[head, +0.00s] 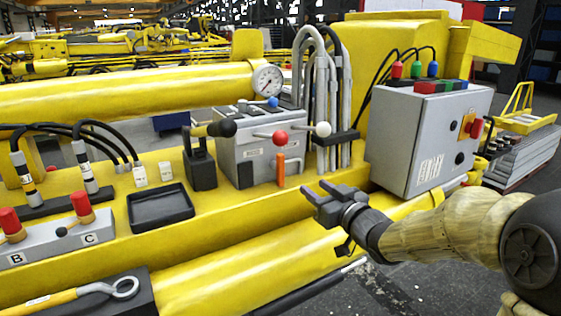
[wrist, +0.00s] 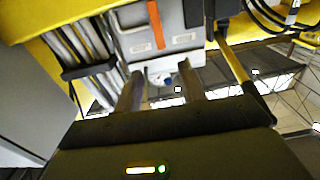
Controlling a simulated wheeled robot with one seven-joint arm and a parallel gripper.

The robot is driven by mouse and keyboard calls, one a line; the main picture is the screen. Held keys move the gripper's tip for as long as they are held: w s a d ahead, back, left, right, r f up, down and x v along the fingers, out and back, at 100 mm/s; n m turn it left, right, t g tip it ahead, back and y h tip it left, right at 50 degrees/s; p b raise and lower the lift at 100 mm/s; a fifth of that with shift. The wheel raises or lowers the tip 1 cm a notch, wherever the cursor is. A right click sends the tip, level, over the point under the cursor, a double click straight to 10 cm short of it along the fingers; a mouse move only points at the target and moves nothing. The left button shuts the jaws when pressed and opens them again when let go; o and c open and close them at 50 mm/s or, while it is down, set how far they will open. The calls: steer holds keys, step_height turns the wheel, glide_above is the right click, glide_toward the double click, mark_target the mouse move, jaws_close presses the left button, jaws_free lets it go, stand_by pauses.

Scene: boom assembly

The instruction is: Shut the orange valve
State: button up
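The orange valve handle (head: 281,170) is a short upright bar on the front of a grey valve block (head: 255,150), below a red ball-topped lever. It also shows near the top of the wrist view as an orange bar (wrist: 155,25), slightly tilted, on the grey block (wrist: 180,32). My gripper (head: 318,196) is to the right of and a little below the orange handle in the head view, apart from it. In the wrist view its two fingers (wrist: 160,88) are spread, with nothing held between them.
Levers with a red knob (head: 280,138), a white knob (head: 323,129) and a black knob (head: 228,127) stick out near the handle. Grey hoses (head: 321,90) rise behind. A grey control box (head: 425,135) stands to the right. A black tray (head: 160,205) lies left.

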mark_target(282, 163)
steer(key=p+x, duration=0.4)
steer(key=x, duration=1.2)
steer(key=shift+w+a+p, duration=0.15)
steer(key=shift+p, duration=0.2)
steer(key=shift+w+a, duration=0.25)
steer(key=shift+w, duration=0.2)
jaws_close()
